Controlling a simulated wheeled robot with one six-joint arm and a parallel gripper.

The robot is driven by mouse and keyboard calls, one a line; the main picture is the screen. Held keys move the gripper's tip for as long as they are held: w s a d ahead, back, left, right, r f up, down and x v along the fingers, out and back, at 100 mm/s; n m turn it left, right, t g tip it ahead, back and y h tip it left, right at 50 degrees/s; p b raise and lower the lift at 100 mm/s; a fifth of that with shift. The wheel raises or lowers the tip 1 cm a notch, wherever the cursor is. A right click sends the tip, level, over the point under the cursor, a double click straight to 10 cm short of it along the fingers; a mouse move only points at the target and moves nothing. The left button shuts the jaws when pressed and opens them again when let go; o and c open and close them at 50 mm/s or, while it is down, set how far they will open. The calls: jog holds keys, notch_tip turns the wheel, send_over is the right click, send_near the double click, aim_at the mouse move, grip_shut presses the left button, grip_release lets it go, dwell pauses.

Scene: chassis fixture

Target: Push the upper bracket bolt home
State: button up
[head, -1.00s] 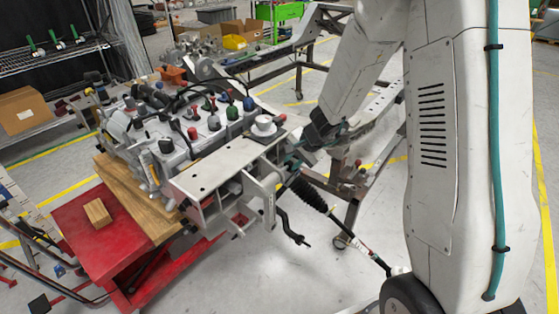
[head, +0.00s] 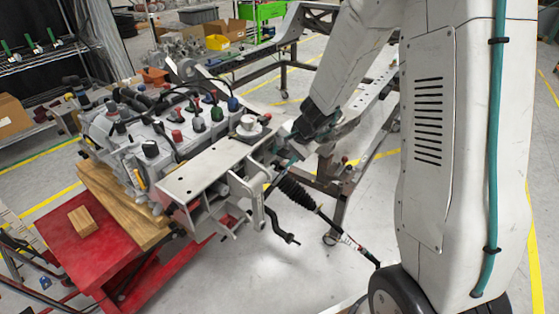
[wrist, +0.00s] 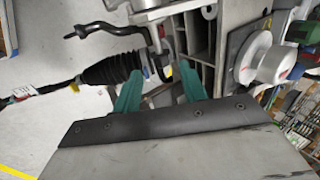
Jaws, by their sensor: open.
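The grey bracket plate (head: 205,172) forms the front end of the chassis assembly, with ribbed pockets below it. In the wrist view its ribbed side (wrist: 200,45) lies just beyond my fingers. My gripper (wrist: 160,88) has two teal fingertips spread apart, with nothing seen held between them. In the head view my gripper (head: 284,150) is at the right end of the bracket, close to a white round mount (head: 249,123). That mount also shows in the wrist view (wrist: 258,62). I cannot make out the upper bracket bolt; the fingers and arm hide part of that area.
A black ribbed boot with a rod (head: 298,194) extends down right from the bracket, close to my gripper. A bent dark arm (head: 277,226) hangs below. A red cart (head: 75,238) carries the assembly. Open floor (head: 240,275) lies in front.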

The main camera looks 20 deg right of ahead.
jog(key=v, duration=0.4)
jog(key=shift+s+r, duration=0.1)
